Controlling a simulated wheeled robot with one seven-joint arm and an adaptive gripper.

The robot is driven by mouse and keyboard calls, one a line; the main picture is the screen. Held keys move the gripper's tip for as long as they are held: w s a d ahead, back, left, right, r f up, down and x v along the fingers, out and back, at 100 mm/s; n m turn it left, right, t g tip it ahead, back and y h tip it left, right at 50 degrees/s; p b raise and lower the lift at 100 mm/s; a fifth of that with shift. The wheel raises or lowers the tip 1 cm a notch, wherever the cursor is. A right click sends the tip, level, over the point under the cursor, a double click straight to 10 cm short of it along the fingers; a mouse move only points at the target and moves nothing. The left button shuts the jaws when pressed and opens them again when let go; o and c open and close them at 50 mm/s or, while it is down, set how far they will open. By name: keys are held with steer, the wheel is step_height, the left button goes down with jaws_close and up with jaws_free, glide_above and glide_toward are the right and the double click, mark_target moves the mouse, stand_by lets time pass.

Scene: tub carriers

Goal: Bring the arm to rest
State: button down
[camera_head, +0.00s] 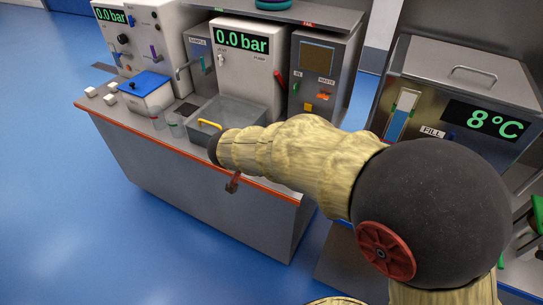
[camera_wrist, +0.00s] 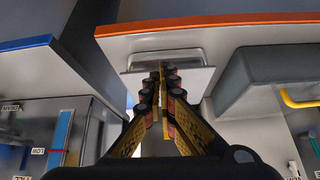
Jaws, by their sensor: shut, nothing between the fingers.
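In the wrist view my gripper (camera_wrist: 162,75) is shut, its two black-and-yellow fingers together with nothing between them. In the head view my arm reaches left over the front of the bench; its dark end is near the bench's orange edge, and the fingers cannot be made out clearly there.
A grey tub (camera_head: 250,112) with a yellow handle (camera_head: 209,125) stands on the bench close to my arm's end. A blue-lidded box (camera_head: 145,85) and clear vessels stand left of it. A cooler reading 8°C (camera_head: 470,75) is at right. Blue floor at left is clear.

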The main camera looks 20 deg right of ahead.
steer(key=shift+s+a+f, duration=0.2)
steer(key=shift+s+a, duration=0.25)
steer(key=shift+s+a+f, duration=0.2)
steer(key=shift+s+a, duration=0.2)
steer(key=shift+a, duration=0.05)
steer(key=s+r+n+g+y+p, duration=0.1)
steer(key=s+r+n+g+y, duration=0.15)
steer(key=s+n, duration=0.95)
steer(key=s+d+r+m+t+y+p, duration=0.1)
steer(key=s+d+r, duration=0.1)
steer(key=s+r, duration=0.3)
steer(key=s+d+r+m+t+y+p, duration=0.1)
steer(key=s+d+r+t+p, duration=0.1)
steer(key=s+r, duration=0.4)
step_height(320, 180, up, 4)
steer(key=shift+d+r, duration=0.15)
steer(key=shift+d, duration=0.25)
steer(key=shift+y, duration=0.25)
